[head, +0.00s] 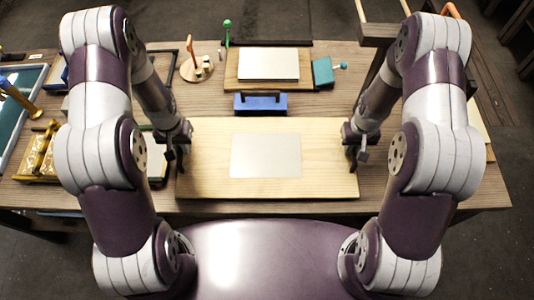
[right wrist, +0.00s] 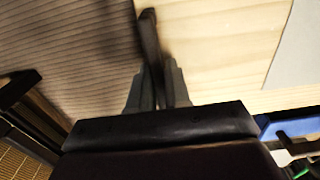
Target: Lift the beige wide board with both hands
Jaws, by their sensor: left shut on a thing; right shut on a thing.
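The beige wide board (head: 320,155) lies in front of me in the head view, with a pale grey rectangle (head: 265,156) on its middle. My left gripper (head: 175,152) is shut on the board's left edge. I cannot tell from the head view how far the board is above the table.
The wooden table (head: 450,190) is under the board. Behind the board stand a blue block (head: 260,104) and a smaller board with a grey plate (head: 268,64). A teal box (head: 323,71) is beside it. Gold-coloured parts (head: 38,155) sit at the left.

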